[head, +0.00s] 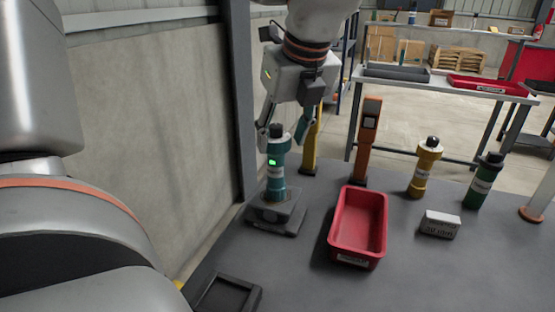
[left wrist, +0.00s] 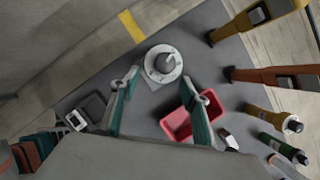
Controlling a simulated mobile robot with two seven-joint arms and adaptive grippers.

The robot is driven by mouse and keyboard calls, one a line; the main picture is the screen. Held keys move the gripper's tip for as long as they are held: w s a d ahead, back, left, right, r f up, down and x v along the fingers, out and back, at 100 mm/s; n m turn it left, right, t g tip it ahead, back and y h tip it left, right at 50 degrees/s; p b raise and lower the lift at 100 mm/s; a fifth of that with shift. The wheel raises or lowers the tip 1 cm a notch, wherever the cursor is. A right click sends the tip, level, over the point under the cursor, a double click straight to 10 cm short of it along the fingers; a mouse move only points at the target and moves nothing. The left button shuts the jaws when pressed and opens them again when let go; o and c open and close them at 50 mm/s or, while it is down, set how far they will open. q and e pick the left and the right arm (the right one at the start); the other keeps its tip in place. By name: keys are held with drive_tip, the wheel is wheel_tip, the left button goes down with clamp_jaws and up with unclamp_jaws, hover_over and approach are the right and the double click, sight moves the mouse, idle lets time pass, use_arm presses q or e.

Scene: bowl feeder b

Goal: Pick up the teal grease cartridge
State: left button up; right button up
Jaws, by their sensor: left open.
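The teal grease cartridge (head: 276,178) stands upright on a small dark stand (head: 283,215) at the left of the grey bench in the head view. It has a black cap, a pale label and a small green mark. My left gripper (head: 284,138) is open and points down at the cartridge's upper end; in the head view its fingers show at either side of the cap. In the left wrist view the cartridge (left wrist: 164,64) is seen from above, just beyond the open fingertips (left wrist: 160,80), with no visible contact. My right gripper is not in view.
A red bin (head: 358,262) stands right of the cartridge. Yellow (head: 424,170) and green (head: 483,182) cartridges and a white labelled block (head: 440,224) stand further right. Yellow (head: 311,145) and orange (head: 366,140) posts rise behind. A black tray (head: 228,295) lies near the front left.

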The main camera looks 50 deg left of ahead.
sight(276, 161)
use_arm(q)
drive_tip(key=x, duration=0.8)
drive_tip(key=shift+w+f+b, duration=0.1)
drive_tip(key=shift+b, duration=0.2)
drive_tip(key=c, duration=1.3)
